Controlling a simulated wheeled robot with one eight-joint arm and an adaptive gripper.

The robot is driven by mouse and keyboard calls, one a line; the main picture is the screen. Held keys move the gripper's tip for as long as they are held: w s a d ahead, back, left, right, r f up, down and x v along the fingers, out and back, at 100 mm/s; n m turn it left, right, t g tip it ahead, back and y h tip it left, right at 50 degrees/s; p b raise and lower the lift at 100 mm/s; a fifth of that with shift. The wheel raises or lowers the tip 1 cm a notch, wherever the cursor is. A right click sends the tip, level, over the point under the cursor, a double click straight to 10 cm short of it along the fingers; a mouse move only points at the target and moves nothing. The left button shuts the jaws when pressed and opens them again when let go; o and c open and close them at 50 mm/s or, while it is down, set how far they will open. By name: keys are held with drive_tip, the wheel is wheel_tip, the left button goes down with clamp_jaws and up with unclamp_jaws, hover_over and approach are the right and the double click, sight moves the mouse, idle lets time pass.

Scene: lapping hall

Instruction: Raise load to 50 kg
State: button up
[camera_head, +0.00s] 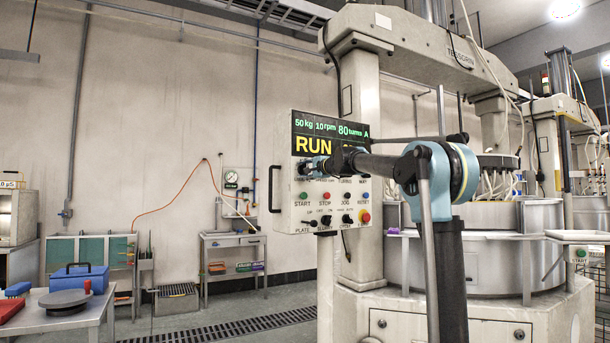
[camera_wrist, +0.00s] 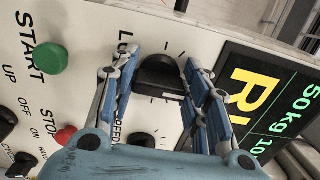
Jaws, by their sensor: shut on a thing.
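The control panel (camera_head: 300,215) of the lapping machine carries a display (camera_head: 318,124) reading 50 kg, 10 rpm and RUN; the rest of its large line is hidden by my arm. In the wrist view the display (camera_wrist: 275,105) shows 50 kg and part of RUN. My gripper (camera_head: 306,167) is at the panel's upper left. In the wrist view my gripper (camera_wrist: 160,78) has its blue fingers on both sides of a black load knob (camera_wrist: 158,75), its label partly covered. It is shut on this knob. A second black knob (camera_wrist: 141,140) sits beside it.
A green START button (camera_head: 304,196) and red STOP button (camera_head: 325,196) sit just below the knobs. The big lapping machine (camera_head: 480,250) stands right behind the panel. A table (camera_head: 65,312) with a blue box (camera_head: 79,278) is at the left.

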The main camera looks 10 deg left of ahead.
drive_tip(key=shift+w+d+f, duration=0.1)
drive_tip(key=shift+d, duration=0.05)
drive_tip(key=o, duration=1.1)
drive_tip(key=shift+w, duration=0.1)
drive_tip(key=shift+c, duration=0.2)
drive_tip(key=shift+s, duration=0.2)
drive_tip(key=v, duration=1.1)
drive_tip(key=shift+s+d, duration=0.25)
